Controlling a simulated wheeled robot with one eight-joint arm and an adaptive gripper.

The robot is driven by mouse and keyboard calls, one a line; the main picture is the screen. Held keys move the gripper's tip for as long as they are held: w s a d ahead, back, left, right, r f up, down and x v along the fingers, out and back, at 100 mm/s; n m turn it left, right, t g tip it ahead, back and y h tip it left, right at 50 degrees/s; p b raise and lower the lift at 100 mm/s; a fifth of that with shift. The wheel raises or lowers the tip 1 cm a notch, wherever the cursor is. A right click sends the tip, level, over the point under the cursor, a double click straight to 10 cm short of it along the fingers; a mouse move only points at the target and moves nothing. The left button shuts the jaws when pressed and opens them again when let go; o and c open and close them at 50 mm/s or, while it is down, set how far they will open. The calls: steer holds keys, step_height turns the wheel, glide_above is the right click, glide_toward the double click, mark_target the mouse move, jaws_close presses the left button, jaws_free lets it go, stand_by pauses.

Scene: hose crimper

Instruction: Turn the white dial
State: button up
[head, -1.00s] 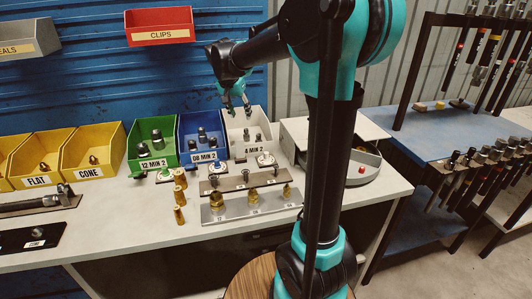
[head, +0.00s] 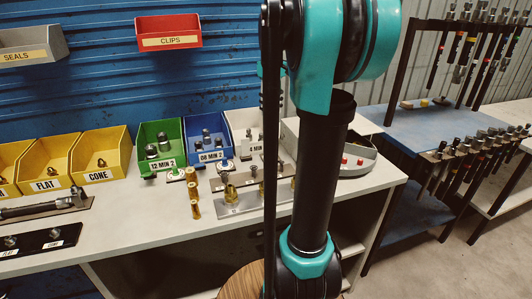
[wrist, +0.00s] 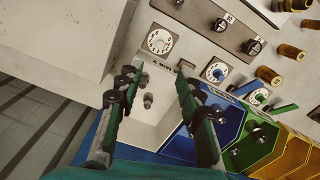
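The white dial (wrist: 159,41) shows in the wrist view as a round pale disc with dark and red marks, set on the bench in front of the white bin (wrist: 168,130). My gripper (wrist: 155,80) is open, its two dark-green fingers spread apart over the white bin, with nothing between the tips. The dial lies beyond the fingertips, up in the picture; I see no contact. In the head view my arm hides the dial and most of the gripper.
A blue dial (wrist: 214,71) and a green dial (wrist: 260,97) stand along the same row, before the blue bin (head: 206,133) and green bin (head: 158,143). Brass fittings (head: 193,191) and a dark rail of knobs (wrist: 222,24) are close by. A grey box (wrist: 60,40) stands beside the white bin.

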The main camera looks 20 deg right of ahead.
mark_target(271, 150)
step_height(271, 150, down, 17)
steer(key=shift+f, duration=0.15)
stand_by(0.5)
jaws_close()
